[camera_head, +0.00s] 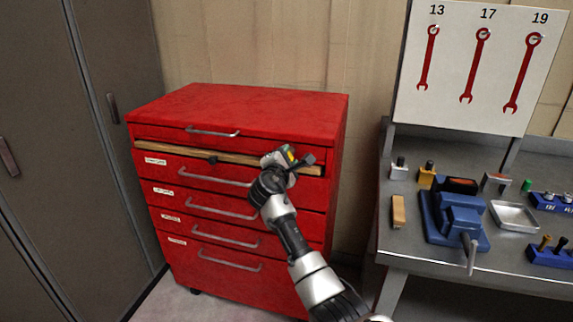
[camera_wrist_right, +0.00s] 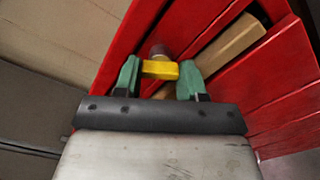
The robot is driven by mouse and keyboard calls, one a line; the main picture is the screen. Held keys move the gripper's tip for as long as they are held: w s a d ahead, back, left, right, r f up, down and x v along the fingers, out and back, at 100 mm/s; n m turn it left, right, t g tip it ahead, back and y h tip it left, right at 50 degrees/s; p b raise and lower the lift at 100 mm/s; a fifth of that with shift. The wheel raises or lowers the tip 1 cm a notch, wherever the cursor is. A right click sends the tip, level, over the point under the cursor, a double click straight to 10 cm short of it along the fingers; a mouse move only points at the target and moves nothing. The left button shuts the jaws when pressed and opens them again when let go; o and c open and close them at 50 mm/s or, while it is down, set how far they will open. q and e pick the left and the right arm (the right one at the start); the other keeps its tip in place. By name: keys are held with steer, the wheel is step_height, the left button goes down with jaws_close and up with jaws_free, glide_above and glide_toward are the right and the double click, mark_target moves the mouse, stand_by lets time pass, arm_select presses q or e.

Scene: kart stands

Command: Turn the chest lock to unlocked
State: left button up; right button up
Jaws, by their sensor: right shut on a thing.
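The red tool chest (camera_head: 262,104) stands against the wall with several drawers, all apparently shut. My right gripper (camera_head: 288,157) is at the upper right of its front. In the right wrist view the green fingers of my right gripper (camera_wrist_right: 160,75) are shut on a small yellow key-like piece (camera_wrist_right: 159,70). A round grey-brown part (camera_wrist_right: 158,51), likely the lock, sits just behind the yellow piece, against the red chest front. The gripper hides most of the lock in the head view. Whether it is turned cannot be told. My left gripper is not in view.
A wooden bar (camera_head: 185,154) runs across the chest front below the top drawer. Grey lockers (camera_head: 95,120) stand at the left. At the right, a workbench (camera_head: 405,232) carries a blue vise (camera_head: 457,215), a metal tray and small tools. A wrench board (camera_head: 460,95) hangs above it.

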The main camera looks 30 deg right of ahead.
arm_select(q)
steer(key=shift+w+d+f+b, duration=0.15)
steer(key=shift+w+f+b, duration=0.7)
steer(key=shift+b, duration=0.15)
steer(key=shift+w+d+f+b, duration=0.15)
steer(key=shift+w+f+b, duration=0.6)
steer(key=shift+b, duration=0.2)
arm_select(e)
steer(key=shift+f+m, duration=0.1)
steer(key=shift+m, duration=3)
steer(key=o, duration=0.9)
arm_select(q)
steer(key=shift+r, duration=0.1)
arm_select(e)
steer(key=shift+s+a, duration=0.1)
